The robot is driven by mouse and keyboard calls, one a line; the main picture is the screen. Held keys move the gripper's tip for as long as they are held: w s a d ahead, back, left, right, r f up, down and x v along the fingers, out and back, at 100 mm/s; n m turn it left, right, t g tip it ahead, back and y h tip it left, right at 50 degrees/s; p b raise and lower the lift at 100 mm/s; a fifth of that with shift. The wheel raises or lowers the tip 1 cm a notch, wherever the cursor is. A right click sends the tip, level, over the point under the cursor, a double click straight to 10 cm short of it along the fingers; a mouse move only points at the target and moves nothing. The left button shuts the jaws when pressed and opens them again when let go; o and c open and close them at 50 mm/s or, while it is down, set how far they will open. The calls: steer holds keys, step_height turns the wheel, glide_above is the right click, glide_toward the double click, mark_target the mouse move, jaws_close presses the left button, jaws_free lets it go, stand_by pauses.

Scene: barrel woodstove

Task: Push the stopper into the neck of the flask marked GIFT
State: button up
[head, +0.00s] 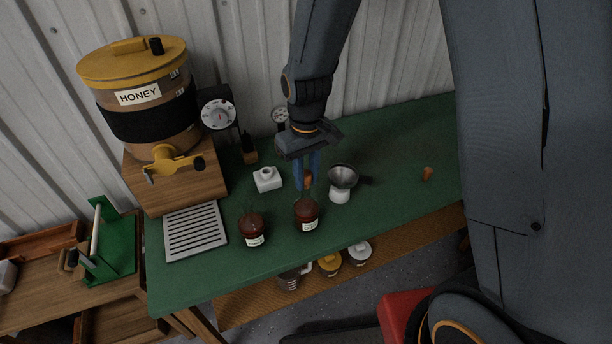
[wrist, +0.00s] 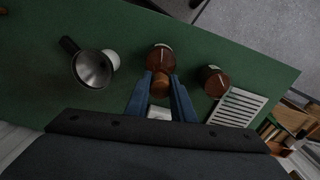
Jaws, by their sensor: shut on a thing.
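My gripper (head: 307,184) is shut on a brown cork-like stopper (head: 308,177), held between its blue fingers. It also shows in the wrist view (wrist: 160,87). A brown-red flask with a white label (head: 306,216) stands upright just below the stopper; the wrist view shows this flask (wrist: 160,56) right by the fingertips. I cannot tell whether the stopper touches its neck, which the fingers partly hide. A similar flask (head: 252,229) stands to its left in the head view, and also shows in the wrist view (wrist: 214,81). The label words are too small to read.
A funnel on a white container (head: 342,177) stands close right of the gripper. A white block-like holder (head: 267,179) is to the left. A second cork (head: 427,173) lies far right on the green table (head: 385,165). A slatted tray (head: 195,231) and honey tank (head: 140,95) are left.

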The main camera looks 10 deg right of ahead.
steer(key=shift+f+b, duration=0.3)
steer(key=shift+f, duration=0.45)
steer(key=shift+r, duration=0.2)
steer(key=shift+r+p, duration=0.6)
steer(key=shift+p, duration=0.05)
